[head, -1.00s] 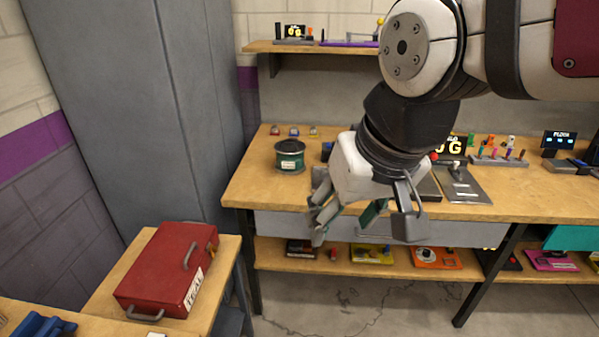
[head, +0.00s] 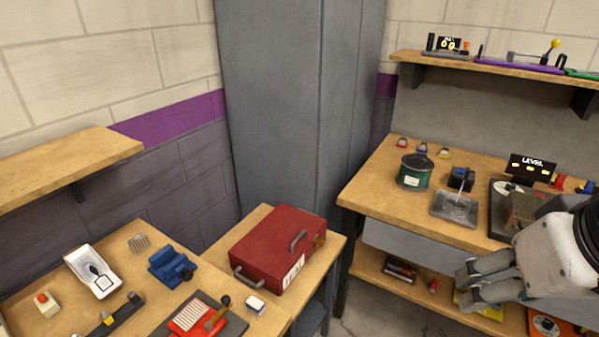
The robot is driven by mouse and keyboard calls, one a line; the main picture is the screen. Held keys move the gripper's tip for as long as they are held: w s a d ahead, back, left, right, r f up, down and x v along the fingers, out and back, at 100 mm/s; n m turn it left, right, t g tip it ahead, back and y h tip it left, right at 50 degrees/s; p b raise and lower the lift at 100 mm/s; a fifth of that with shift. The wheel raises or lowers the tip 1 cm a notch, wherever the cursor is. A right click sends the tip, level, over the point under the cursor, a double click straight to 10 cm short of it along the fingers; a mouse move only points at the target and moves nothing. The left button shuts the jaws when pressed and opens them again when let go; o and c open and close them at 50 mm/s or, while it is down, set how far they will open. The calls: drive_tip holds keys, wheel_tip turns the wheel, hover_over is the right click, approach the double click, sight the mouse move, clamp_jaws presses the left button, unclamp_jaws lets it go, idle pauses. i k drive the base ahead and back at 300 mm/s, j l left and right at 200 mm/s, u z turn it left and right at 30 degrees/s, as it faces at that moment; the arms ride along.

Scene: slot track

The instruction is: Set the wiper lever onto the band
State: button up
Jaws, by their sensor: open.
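I cannot tell for sure which part is the wiper lever or the band. A dark board (head: 232,325) on the near-left bench carries a red-and-white striped block (head: 189,315) and a lever with a dark knob (head: 219,313). On the right bench, a grey plate (head: 440,211) has a thin upright rod (head: 457,204). A black panel with a brown block (head: 521,207) stands beside it, partly hidden by my arm. My gripper (head: 471,281) is open and empty at the lower right, in front of the right bench, apart from all these things.
A red toolbox (head: 268,250) sits on the small table between the benches. A green tin (head: 413,171) and a LEVEL display (head: 532,169) stand on the right bench. A blue vice-like block (head: 171,266) and a white tray (head: 99,283) lie on the left bench.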

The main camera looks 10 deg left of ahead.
sight(226, 300)
drive_tip(key=u, duration=1.15)
